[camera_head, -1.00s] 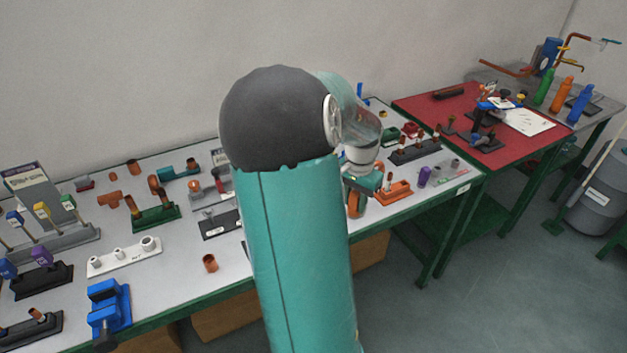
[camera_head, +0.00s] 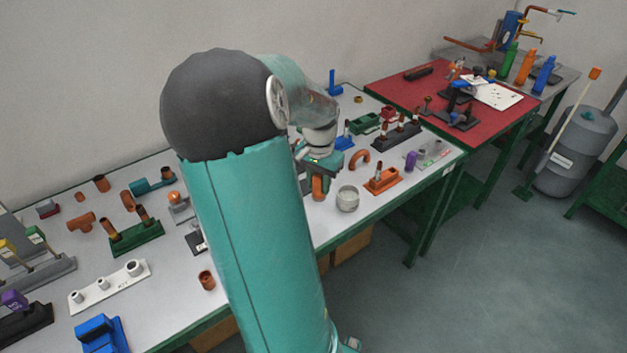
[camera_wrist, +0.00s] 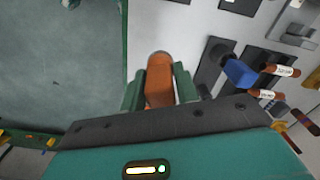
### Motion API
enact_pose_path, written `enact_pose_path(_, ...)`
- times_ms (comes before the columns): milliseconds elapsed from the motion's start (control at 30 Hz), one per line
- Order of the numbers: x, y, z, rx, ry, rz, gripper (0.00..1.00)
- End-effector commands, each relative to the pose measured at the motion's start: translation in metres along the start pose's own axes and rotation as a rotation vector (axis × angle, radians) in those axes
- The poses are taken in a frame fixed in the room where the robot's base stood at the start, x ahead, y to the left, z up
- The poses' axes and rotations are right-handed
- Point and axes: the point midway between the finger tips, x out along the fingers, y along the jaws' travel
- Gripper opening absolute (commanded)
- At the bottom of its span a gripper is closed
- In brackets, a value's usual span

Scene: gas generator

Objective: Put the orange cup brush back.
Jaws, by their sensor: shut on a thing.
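My gripper (camera_head: 318,178) is over the white workbench (camera_head: 250,205), partly behind my own arm in the head view. It is shut on an upright orange piece, taken to be the orange cup brush (camera_head: 319,188). In the wrist view, its orange rounded body (camera_wrist: 158,82) sits between my two green fingers, with its lower part hidden. I cannot tell whether it touches the bench. An orange stand (camera_head: 384,181) with a post is on the bench to the right of my gripper.
A grey round cup (camera_head: 347,199) stands just right of my gripper, with an orange arch (camera_head: 359,160) behind it. A dark rack (camera_head: 397,138) with upright tools is farther back. A green stand (camera_head: 137,238) and a white rack (camera_head: 110,286) are at left.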

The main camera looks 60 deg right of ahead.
Motion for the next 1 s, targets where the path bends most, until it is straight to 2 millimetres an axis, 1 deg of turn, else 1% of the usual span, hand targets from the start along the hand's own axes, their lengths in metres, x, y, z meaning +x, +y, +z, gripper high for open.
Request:
enact_pose_path(267,0.000,0.004,0.002,-0.001,-0.001,-0.001,0.14)
enact_pose_path(367,0.004,0.004,0.002,-0.001,-0.001,0.000,0.14)
enact_pose_path(800,0.041,0.004,0.002,0.001,-0.002,0.001,0.14)
enact_pose_path(1000,0.046,0.002,0.002,-0.001,0.000,0.000,0.14)
